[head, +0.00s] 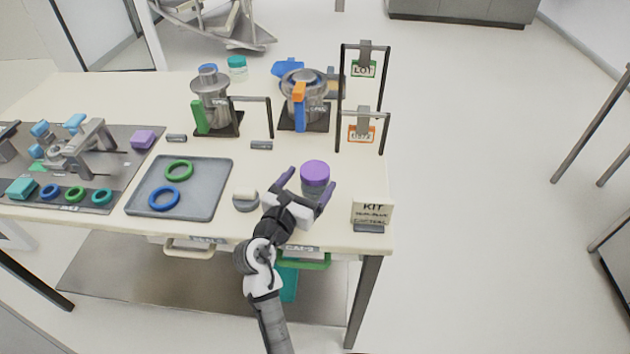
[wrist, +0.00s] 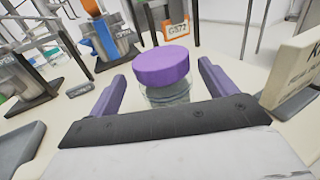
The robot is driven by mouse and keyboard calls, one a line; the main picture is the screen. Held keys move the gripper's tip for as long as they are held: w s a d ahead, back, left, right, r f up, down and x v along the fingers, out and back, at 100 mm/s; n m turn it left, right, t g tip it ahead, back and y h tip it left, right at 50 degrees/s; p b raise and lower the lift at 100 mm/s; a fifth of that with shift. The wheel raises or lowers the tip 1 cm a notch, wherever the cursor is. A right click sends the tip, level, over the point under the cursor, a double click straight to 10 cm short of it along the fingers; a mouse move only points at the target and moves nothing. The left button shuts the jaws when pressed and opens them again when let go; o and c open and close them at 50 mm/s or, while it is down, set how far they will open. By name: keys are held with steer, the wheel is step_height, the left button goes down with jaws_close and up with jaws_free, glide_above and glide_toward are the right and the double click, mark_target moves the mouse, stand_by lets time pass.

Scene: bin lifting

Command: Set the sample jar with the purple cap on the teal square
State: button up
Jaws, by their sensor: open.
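The sample jar (head: 313,187) has a purple cap and a clear body, and stands upright on the cream table near its front right. It also shows in the wrist view (wrist: 167,94), centred ahead of the palm. My gripper (head: 306,188) is open with its purple fingers on either side of the jar; the wrist view (wrist: 163,75) shows gaps between the fingers and the jar. A teal square-looking block (head: 21,188) lies at the front left of the grey mat. I cannot tell whether it is the teal square of the task.
A KIT sign (head: 371,212) stands close right of the jar. A small round grey-and-cream item (head: 245,199) is left of my gripper. A grey tray (head: 213,190) holds green and blue rings. Metal canisters and black frames stand behind.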

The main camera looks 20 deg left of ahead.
mark_target(319, 167)
steer(key=w, duration=0.1)
steer(key=w+p, duration=0.1)
steer(key=w, duration=0.2)
steer(key=shift+d+r+p, duration=0.25)
steer(key=shift+d+p, duration=0.1)
steer(key=shift+d, duration=0.05)
steer(key=shift+w+f, duration=0.15)
steer(key=shift+w, duration=0.25)
steer(key=c, duration=1.4)
steer(key=shift+c, duration=1.1)
